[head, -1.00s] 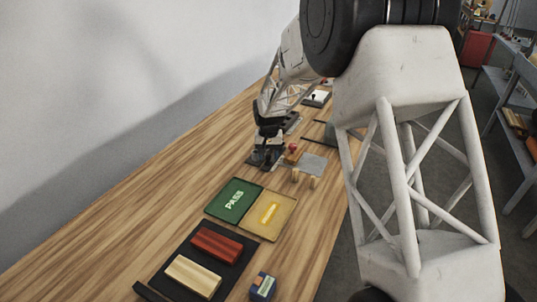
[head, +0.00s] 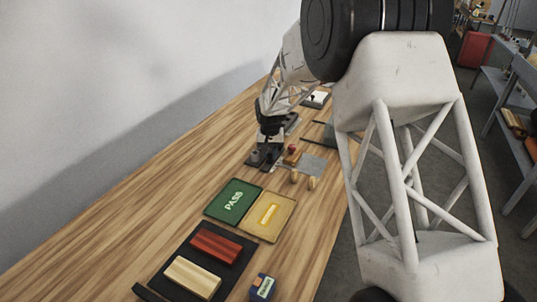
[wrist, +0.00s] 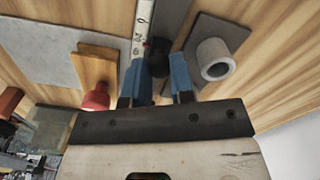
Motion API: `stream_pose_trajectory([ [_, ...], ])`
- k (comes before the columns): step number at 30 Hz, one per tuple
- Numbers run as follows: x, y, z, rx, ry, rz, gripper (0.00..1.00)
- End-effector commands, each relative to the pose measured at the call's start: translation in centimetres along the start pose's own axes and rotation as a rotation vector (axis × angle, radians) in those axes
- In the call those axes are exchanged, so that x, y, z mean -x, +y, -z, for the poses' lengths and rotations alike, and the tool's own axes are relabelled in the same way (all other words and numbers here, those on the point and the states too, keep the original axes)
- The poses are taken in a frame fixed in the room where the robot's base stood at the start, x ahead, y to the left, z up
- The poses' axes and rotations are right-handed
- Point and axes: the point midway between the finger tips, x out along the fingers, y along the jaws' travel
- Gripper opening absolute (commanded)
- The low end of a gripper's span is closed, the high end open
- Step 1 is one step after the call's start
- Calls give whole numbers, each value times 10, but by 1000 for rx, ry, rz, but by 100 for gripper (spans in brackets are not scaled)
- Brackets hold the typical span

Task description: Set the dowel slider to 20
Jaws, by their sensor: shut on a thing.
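My gripper (wrist: 160,82) has blue fingertips. It is shut on a dark round peg (wrist: 161,52), the dowel slider's handle, which shows between and just beyond the fingers. A pale scale strip (wrist: 143,22) with small black marks runs along the left side of the grey slider track (wrist: 172,15). The marks are too small to read, so I cannot tell the setting. In the head view my gripper (head: 268,140) is over the slider fixture at mid-table, and the peg is hidden there.
A pale ring-shaped cylinder (wrist: 215,58) stands on a dark plate close right of my fingers. A red knob (wrist: 96,95) on a wooden block is close left, beside a grey plate (wrist: 40,52). The green PASS tray (head: 233,202) and yellow tray (head: 283,218) lie nearer.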

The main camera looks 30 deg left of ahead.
Motion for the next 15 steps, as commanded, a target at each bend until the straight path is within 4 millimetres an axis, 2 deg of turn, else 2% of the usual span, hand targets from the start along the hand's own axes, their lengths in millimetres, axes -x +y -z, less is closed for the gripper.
stream_pose_trajectory([
  [5, 0, 0, 0, 0, 0, 0, 0],
  [6, 0, 0, 0, 0, 0, 0, 27],
  [9, 0, 0, 0, 0, 0, 0, 42],
  [11, 0, 0, 0, 0, 0, 0, 48],
  [15, 0, 0, 0, 1, 1, 0, 48],
])
